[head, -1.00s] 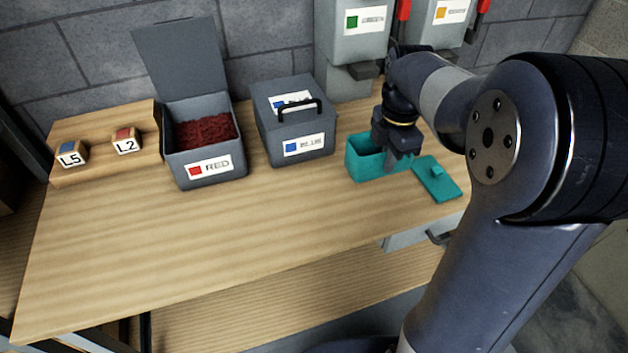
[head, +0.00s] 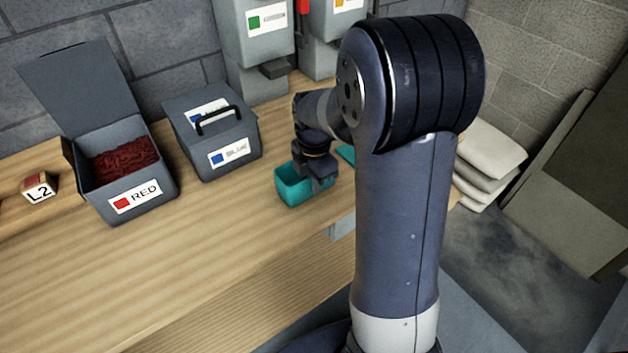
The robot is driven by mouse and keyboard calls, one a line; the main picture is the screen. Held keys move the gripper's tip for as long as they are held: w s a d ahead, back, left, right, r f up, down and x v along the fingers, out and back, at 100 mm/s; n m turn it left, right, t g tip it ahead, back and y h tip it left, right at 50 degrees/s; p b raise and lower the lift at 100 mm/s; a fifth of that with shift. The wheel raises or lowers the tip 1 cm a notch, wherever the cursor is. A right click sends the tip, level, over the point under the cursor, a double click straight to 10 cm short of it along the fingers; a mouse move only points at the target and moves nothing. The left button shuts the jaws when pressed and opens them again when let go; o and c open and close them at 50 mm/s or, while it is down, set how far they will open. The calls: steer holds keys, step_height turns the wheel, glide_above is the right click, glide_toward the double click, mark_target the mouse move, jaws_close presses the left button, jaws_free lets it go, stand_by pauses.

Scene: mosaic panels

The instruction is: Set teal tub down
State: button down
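The teal tub (head: 291,189) is open-topped and roughly upright over the front part of the wooden worktop, right of and in front of the BLUE box. My gripper (head: 318,181) points down at the tub's right side and appears shut on its right wall. The fingertips are partly hidden, and I cannot tell whether the tub's base touches the wood. The tub's inside looks empty where it shows. A sliver of the teal lid (head: 346,153) shows behind my gripper; my arm hides the rest.
The open RED box (head: 134,197) with red contents and the closed, handled BLUE box (head: 231,155) stand at the left. An L2 block (head: 40,188) is at the far left. Grey dispensers (head: 257,50) stand behind. The worktop (head: 200,250) is bare left of the tub.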

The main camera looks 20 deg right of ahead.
steer(key=c, duration=2.1)
jaws_free()
steer(key=shift+f, duration=0.15)
steer(key=o, duration=0.4)
step_height(320, 180, up, 12)
steer(key=shift+r, duration=0.2)
